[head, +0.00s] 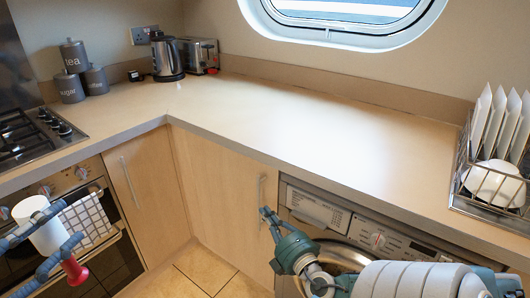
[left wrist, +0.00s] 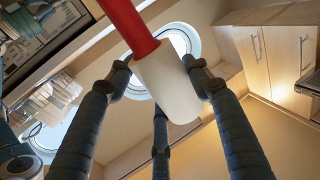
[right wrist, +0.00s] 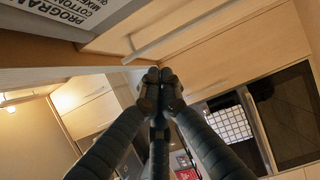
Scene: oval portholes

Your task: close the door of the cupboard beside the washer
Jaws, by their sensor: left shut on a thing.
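The wooden cupboard door (head: 222,185) stands directly left of the washer (head: 345,230) in the head view. No clear gap shows at its edge there; I cannot tell if it is fully flush. Its upright bar handle (head: 262,200) is near the washer side and also shows in the right wrist view (right wrist: 185,28). My right gripper (head: 266,213) is at the handle's lower end; its fingertips are together and empty in the right wrist view (right wrist: 160,78). Contact is unclear. My left gripper (head: 58,240) is shut on a white cylinder (head: 40,224) with a red shaft (left wrist: 128,25).
The worktop (head: 270,115) overhangs the doors. A second cupboard door (head: 146,195) meets at the corner, with the oven (head: 75,225) to its left. A dish rack (head: 490,205) stands at the right. Floor (head: 205,275) is clear below the doors.

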